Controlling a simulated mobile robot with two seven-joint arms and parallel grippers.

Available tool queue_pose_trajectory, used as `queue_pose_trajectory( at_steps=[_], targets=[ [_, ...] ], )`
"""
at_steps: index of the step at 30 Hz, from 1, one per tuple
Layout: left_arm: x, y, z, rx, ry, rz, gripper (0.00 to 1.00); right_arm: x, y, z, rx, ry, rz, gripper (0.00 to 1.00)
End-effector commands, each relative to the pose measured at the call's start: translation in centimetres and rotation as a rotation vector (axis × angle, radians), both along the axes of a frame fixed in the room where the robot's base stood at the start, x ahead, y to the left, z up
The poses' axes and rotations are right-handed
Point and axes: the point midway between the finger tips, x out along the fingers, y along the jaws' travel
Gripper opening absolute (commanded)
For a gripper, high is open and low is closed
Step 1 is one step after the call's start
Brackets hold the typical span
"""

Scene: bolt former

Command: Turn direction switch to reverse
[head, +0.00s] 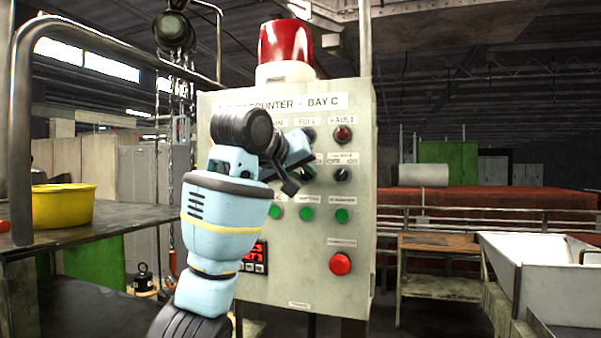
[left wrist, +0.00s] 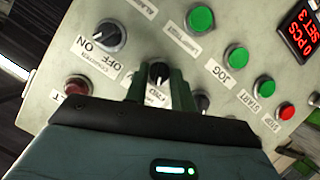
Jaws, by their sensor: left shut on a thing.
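The direction switch looks to be the small black rotary knob (left wrist: 158,73) in the middle of a knob row in the left wrist view. The label below it is partly covered and hard to read. The fingers of my left gripper (left wrist: 157,88) are shut on this knob, one on each side. In the head view my left gripper (head: 296,178) reaches the middle of the grey control panel (head: 290,275), and the arm covers the panel's left part. I cannot read which way the knob points. My right gripper is not in view.
An ON/OFF knob (left wrist: 110,37) sits beside the held knob, and another dark knob (left wrist: 201,102) lies on its other side. Green buttons (head: 307,213) line the row below. A red button (head: 340,263) sits lower right. A red beacon (head: 286,43) tops the panel.

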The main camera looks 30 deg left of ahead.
Motion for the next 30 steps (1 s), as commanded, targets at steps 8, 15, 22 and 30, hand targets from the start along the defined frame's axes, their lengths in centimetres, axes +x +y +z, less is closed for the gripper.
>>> queue_pose_trajectory(
  at_steps=[8,15,22,30],
  targets=[
    [0.05,-0.18,0.03,0.205,0.052,0.001,0.02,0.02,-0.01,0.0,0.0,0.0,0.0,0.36],
    [0.09,-0.32,0.07,0.428,0.105,0.002,0.02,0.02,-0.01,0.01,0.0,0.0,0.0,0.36],
    [0.13,-0.49,0.01,0.632,0.154,0.001,0.02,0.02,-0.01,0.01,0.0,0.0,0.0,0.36],
    [0.16,-0.64,-0.02,0.821,0.199,0.0,0.02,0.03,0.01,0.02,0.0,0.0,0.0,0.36]
  ],
)
